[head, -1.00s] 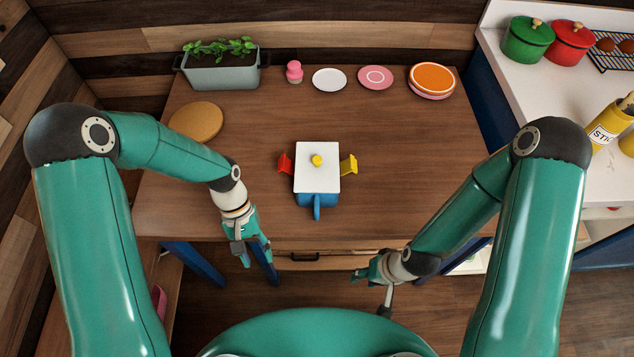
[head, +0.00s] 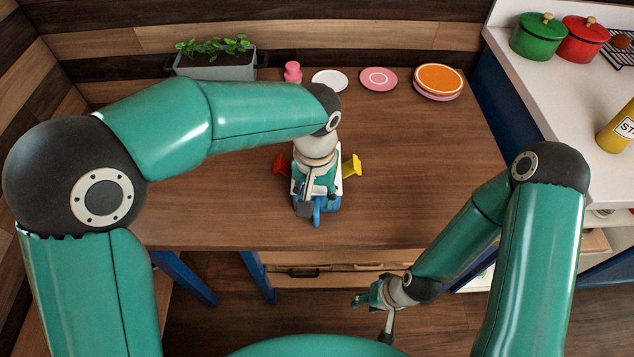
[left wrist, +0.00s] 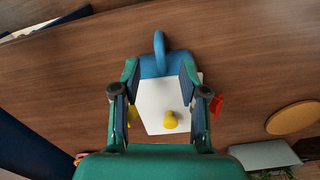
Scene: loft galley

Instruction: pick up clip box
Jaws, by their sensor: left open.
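The clip box has a white lid with a yellow knob, a blue body with a blue handle, a red clip (head: 281,164) and a yellow clip (head: 352,166). In the head view my left gripper (head: 312,205) is over the box and covers much of it. In the left wrist view the white lid (left wrist: 154,108) and blue handle (left wrist: 159,48) show between the spread fingers of the open left gripper (left wrist: 159,75). Whether the fingers touch the box cannot be told. My right gripper (head: 371,308) is open and empty, in front of the table.
A round board (left wrist: 293,117) shows in the left wrist view. The table right of the box is clear.

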